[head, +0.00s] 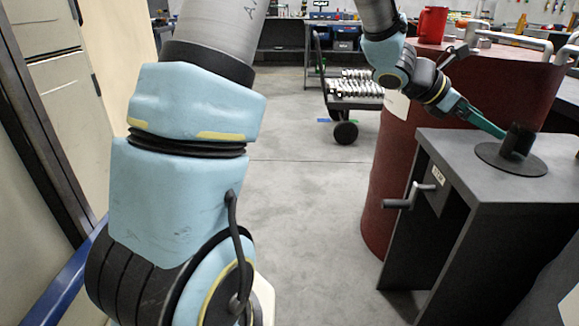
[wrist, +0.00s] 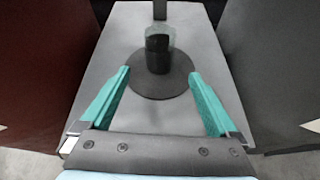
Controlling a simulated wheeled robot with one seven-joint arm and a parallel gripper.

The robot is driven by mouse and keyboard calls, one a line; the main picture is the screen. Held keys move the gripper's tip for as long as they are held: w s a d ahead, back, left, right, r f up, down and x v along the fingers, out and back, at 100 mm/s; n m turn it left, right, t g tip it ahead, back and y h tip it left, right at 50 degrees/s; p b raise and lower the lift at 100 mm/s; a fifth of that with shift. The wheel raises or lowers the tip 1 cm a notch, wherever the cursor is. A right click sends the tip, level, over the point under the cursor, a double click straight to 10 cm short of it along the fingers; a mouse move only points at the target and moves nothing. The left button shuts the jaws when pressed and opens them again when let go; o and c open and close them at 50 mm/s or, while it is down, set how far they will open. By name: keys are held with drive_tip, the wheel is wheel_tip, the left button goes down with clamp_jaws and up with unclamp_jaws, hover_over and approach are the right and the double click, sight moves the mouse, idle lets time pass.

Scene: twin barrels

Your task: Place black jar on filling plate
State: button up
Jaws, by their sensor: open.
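The black jar (head: 518,141) stands upright on a round dark plate (head: 490,156) on top of a grey stand. In the wrist view the jar (wrist: 158,52) has a dark body and a clear-looking upper part, and it stands near the middle of the round plate (wrist: 160,90). My gripper (wrist: 160,75) has two teal fingers spread wide apart, with nothing between them touching. The jar is just ahead of the fingertips, and both fingers are clear of it. In the head view my gripper (head: 503,133) reaches in from the left, close to the jar.
The grey stand (head: 440,146) has a crank handle (head: 410,196) on its front. A cart (head: 350,92) is farther back. The floor at centre is clear.

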drive_tip(key=s+a+f+m+y, duration=0.1)
drive_tip(key=a+f+m+y, duration=0.3)
drive_tip(key=a, duration=1.1)
drive_tip(key=s+a+f+m+t+y, duration=0.1)
drive_tip(key=a+f+m+y, duration=0.3)
drive_tip(key=a, duration=1.2)
drive_tip(key=s+a+f+m+t+y, duration=0.1)
drive_tip(key=a+f+m+y, duration=0.2)
drive_tip(key=a+m, duration=0.6)
drive_tip(key=a+y, duration=0.1)
drive_tip(key=a, duration=0.5)
drive_tip(key=shift+a+f+m+y, duration=0.3)
drive_tip(key=shift+f, duration=0.1)
drive_tip(key=shift+s, duration=0.1)
wheel_tip(320, 180, up, 27)
drive_tip(key=p, duration=2.6)
drive_tip(key=shift+f+p, duration=0.2)
drive_tip(key=shift+p, duration=0.1)
